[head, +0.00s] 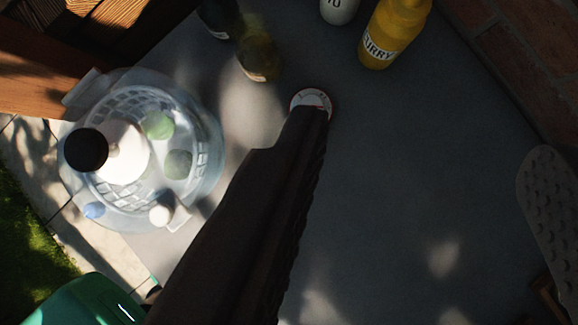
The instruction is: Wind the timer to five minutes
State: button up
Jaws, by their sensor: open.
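The timer (311,97) is a small round thing with a white, marked face and a red rim. It sits on the grey table top (420,170) near the upper middle of the head view. My gripper (304,112) is a long dark shape reaching up from the bottom of the view, and its tip overlaps the lower edge of the timer. The gripper is open. I see it nearly edge-on, so the gap between its fingers is hidden. I cannot tell whether it touches the timer. The dial's setting is too small to read.
A clear round tub (212,150) with a basket and several items stands left. A yellow curry bottle (392,35), a white container (339,9) and dark bottles (258,60) stand beyond the timer. A dimpled grey object (549,200) lies right. The table right of my gripper is clear.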

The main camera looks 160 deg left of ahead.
jog(key=w+a+f+n+g, duration=0.1)
jog(key=a+f, duration=0.1)
jog(key=f, duration=0.8)
jog(key=w+a+f+n+g, duration=0.1)
jog(key=a+f+g, duration=0.1)
jog(key=f, duration=0.7)
jog(key=w+a+f+n+g+p, duration=0.1)
jog(key=a+f+n, duration=0.1)
jog(key=f, duration=0.8)
jog(key=shift+a+f+g, duration=0.3)
jog(key=shift+a+g, duration=0.1)
jog(key=shift+a, duration=0.15)
jog(key=c, duration=1)
jog(key=shift+o, duration=0.2)
jog(key=shift+a, duration=0.2)
jog(key=shift+d, duration=0.25)
